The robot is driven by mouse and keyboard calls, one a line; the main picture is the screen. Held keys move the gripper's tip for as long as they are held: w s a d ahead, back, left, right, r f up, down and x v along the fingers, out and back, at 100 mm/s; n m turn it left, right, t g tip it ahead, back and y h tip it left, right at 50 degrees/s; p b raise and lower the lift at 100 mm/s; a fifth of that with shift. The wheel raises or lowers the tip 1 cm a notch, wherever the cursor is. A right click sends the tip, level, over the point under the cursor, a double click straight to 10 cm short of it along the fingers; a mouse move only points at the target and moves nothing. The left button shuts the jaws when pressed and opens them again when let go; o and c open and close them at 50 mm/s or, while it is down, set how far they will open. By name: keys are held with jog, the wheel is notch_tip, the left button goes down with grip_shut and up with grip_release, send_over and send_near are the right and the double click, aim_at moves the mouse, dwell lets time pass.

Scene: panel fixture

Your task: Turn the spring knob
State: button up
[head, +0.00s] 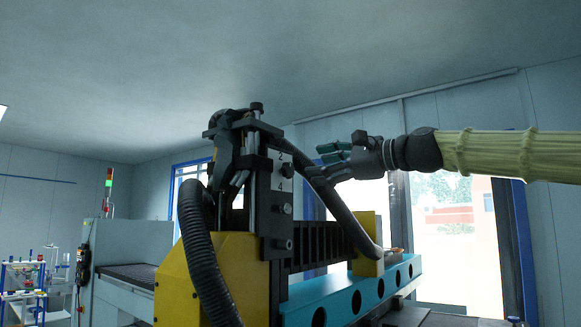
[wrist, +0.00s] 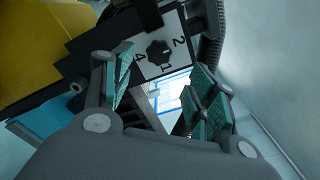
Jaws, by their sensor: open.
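The spring knob (wrist: 159,52) is black and lobed. It sits on a white panel (wrist: 176,69) marked 2 and 4 in the wrist view. In the head view the same numbered panel (head: 281,172) is on the black column, and I cannot clearly tell the knob from the dark hose there. My gripper (head: 326,157) is to the right of the panel, apart from it. In the wrist view its teal-padded fingers (wrist: 160,78) are spread with nothing between them, and the knob shows beyond the gap between the tips.
A yellow housing (head: 226,275) stands below and left of the column. A blue beam (head: 336,292) with round holes extends right. Bolts (head: 284,208) stick out below the panel.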

aim_at(290, 169)
jog(key=p+x, duration=0.4)
jog(key=x, duration=0.5)
jog(key=c, duration=1)
